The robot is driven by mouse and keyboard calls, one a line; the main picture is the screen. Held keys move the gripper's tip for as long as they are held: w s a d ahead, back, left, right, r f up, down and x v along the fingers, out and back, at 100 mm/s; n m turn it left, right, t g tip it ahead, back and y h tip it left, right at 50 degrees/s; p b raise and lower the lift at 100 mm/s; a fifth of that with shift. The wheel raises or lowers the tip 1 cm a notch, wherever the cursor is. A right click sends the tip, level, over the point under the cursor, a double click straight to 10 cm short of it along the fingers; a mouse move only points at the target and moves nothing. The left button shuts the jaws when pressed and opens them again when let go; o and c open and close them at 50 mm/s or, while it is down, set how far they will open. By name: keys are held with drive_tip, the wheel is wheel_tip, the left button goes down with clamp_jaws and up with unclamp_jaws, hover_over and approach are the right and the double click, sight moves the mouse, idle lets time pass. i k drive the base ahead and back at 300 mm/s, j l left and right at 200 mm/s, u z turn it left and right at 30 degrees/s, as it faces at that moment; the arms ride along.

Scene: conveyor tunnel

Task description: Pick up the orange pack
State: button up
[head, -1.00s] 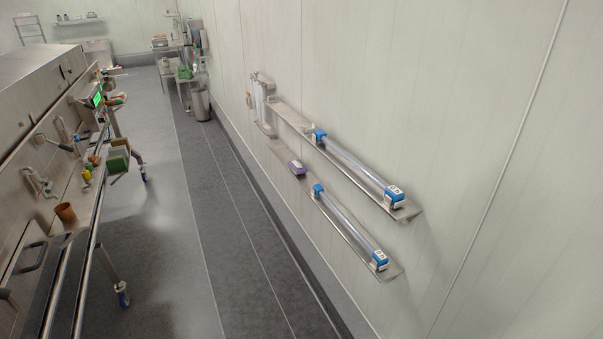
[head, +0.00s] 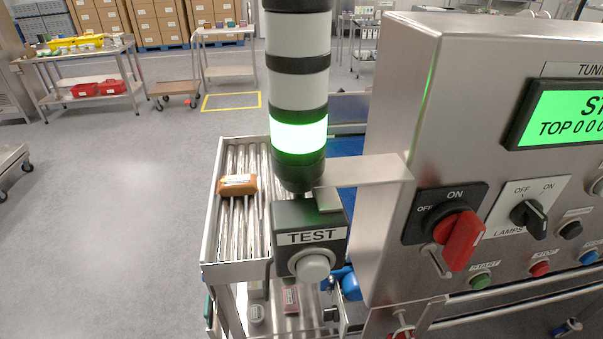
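The orange pack (head: 238,186) has a white label with dark print on top. It lies on the rollers of a narrow roller tray (head: 209,235), near the tray's left wall, in the head view. A stack light post stands just to the right of it, and the pack itself looks unobstructed. My gripper is not in view.
A stack light (head: 298,85) glowing green, a TEST button box (head: 310,240) and a steel control panel (head: 400,120) crowd the tray's right side. Open floor (head: 120,210) lies to the left. Carts and tables (head: 90,72) stand farther back.

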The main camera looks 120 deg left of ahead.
sight(247, 183)
drive_tip(key=u, duration=4.2)
